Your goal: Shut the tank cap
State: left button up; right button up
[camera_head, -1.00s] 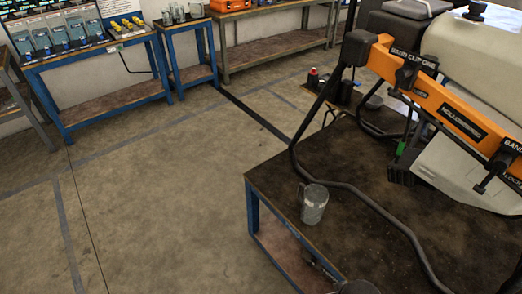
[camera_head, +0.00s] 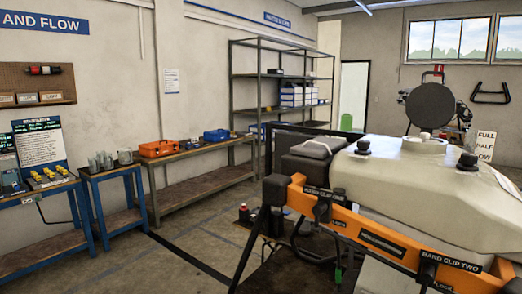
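The large cream tank (camera_head: 400,180) of the drone stands at the right. A big round black cap (camera_head: 432,107) stands up, open, above the back of the tank. The pale round filler neck (camera_head: 424,146) is just below and in front of it, uncovered. The hinge between cap and neck is too small to make out. Neither of my grippers shows in the head view.
Orange frame bars (camera_head: 375,240) labelled band clip run along the tank's near side. Small black knobs (camera_head: 364,147) sit on the tank top, one on each side of the neck. Benches (camera_head: 200,165) and a metal shelf rack (camera_head: 280,95) line the left wall.

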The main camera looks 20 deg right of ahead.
aim_at(430, 107)
jog(key=z, duration=0.85)
jog(key=i+j+z, duration=0.1)
jog(key=j+z, duration=0.35)
jog(key=i+j+z, duration=0.1)
jog(key=j+z, duration=0.15)
jog(key=z, duration=0.15)
jog(key=j+z, duration=0.9)
jog(key=k+l, duration=0.05)
jog(key=l, duration=0.05)
